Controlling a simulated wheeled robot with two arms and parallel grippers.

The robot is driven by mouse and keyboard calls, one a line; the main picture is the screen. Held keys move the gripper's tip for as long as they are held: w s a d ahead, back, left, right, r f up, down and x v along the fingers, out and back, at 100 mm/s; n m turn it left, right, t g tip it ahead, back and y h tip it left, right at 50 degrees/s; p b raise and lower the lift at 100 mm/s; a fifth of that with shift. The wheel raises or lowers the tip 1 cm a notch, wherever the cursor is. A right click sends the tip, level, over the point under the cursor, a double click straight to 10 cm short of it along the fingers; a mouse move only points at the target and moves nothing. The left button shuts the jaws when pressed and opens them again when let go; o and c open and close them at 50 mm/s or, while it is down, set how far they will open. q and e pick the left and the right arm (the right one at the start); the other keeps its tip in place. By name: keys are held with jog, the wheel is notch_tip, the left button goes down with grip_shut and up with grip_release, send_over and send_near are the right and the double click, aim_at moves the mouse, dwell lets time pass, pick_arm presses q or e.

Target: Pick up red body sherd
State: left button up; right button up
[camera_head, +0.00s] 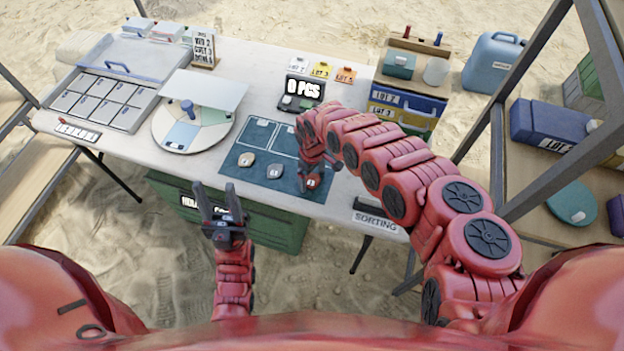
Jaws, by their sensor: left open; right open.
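A small reddish-brown sherd (313,182) with a dark label lies on the blue mat (240,142), near its front right corner. My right gripper (308,176) is open and points down right at this sherd, and hides part of it. I cannot tell whether the fingers touch it or stand around it. A tan sherd (247,159) and a pale sherd (274,171) lie to its left on the mat. My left gripper (219,200) is open and empty in front of the table's front edge, apart from the mat.
A round turntable (165,140) and a compartment tray (100,115) stand on the left of the table (262,60). Stacked lot bins (408,100) stand at the right. A green crate (275,229) is below the front edge.

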jog(key=c, duration=1.2)
jog(key=shift+r, duration=0.2)
